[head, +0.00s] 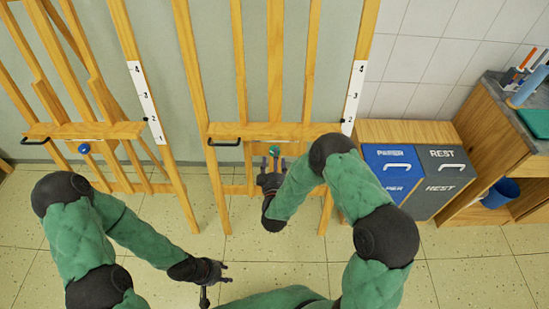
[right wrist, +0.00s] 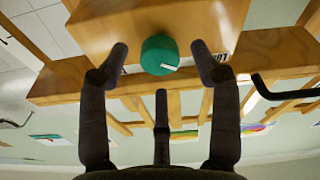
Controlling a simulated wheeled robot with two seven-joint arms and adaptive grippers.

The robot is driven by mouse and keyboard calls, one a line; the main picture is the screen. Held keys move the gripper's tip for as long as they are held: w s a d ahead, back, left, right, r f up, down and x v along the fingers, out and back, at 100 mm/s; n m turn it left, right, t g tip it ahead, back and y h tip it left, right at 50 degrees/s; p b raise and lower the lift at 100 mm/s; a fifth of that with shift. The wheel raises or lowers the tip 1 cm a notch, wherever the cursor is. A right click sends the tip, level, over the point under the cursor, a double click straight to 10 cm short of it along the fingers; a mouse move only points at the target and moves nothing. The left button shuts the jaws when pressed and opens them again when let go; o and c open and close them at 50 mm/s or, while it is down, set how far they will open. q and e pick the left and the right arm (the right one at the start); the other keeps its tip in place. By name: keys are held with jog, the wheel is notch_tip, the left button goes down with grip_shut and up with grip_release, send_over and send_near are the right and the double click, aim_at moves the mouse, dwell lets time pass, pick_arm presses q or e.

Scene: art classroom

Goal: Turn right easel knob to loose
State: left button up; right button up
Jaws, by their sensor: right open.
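The right easel (head: 227,129) stands upright, with a teal knob (head: 274,151) under its wooden ledge. In the right wrist view the knob (right wrist: 159,50) is round and green, with a short white mark near its edge. My right gripper (head: 270,168) is just below the knob in the head view. In the right wrist view its open fingers (right wrist: 160,62) stand on either side of the knob, with a visible gap on both sides; I see no contact. My left gripper (head: 217,288) is low in the head view, away from the easels, fingers apart and empty.
A left easel (head: 90,130) with a blue knob (head: 84,148) stands beside it. Black handles (head: 224,143) stick out at the ledges. Blue and grey bins (head: 440,180) and a wooden counter (head: 480,140) are at the right. The tiled floor in front is clear.

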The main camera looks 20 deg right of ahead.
jog(key=shift+x, duration=1)
jog(key=c, duration=1.1)
jog(key=shift+c, duration=0.2)
jog(key=shift+n, duration=0.6)
jog(key=o, duration=1.1)
jog(key=shift+o, duration=0.2)
